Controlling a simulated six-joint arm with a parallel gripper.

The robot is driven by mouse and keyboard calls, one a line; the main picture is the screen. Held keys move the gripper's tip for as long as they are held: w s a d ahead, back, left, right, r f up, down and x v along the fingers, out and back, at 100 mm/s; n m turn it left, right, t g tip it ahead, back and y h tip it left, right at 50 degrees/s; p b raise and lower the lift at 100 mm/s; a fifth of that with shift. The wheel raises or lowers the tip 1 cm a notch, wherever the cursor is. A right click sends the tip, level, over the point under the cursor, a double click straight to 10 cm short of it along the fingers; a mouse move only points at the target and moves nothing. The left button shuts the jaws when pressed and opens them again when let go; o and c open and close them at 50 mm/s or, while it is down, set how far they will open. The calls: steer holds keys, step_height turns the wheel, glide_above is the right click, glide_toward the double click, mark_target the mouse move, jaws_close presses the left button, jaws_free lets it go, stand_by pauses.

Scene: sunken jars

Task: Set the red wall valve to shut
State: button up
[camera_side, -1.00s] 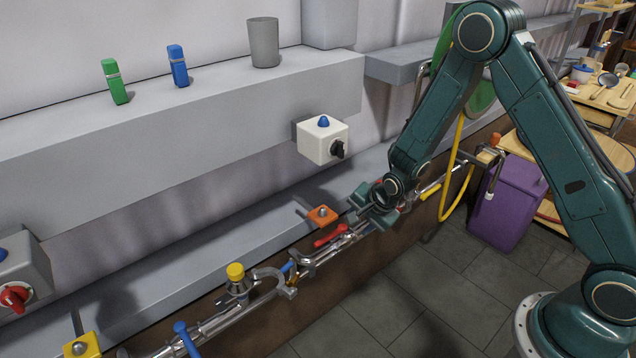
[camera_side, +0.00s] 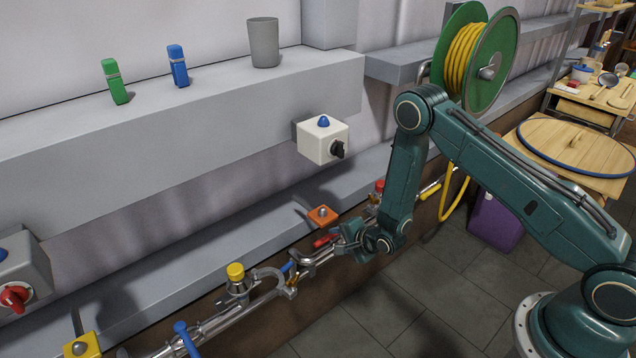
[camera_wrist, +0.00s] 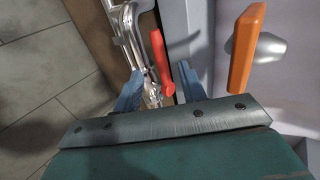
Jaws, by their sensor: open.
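The red wall valve's lever handle (camera_side: 326,240) sits on the metal pipe run along the wall. In the wrist view the red lever (camera_wrist: 161,62) lies between my two gripper fingers, a little nearer the right one. My gripper (camera_wrist: 158,85) is open around the lever's near end, with gaps visible on both sides. In the side view my gripper (camera_side: 347,241) is low beside the pipe at the right end of the lever and partly hides it. Whether a finger touches the lever I cannot tell.
An orange block (camera_side: 323,215) with a grey knob sits just behind the lever, close to my gripper. A white box with a black knob (camera_side: 323,140) is above. A yellow-capped fitting (camera_side: 236,272) and a blue lever (camera_side: 186,340) are left along the pipe. The floor (camera_side: 390,300) is clear.

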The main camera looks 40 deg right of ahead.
mark_target(327, 239)
steer(key=shift+w+f, duration=0.1)
steer(key=shift+w, duration=0.05)
steer(key=shift+x, duration=2.4)
steer(key=shift+w+f, duration=0.15)
steer(key=shift+x, duration=1.15)
steer(key=shift+c, duration=0.2)
jaws_close()
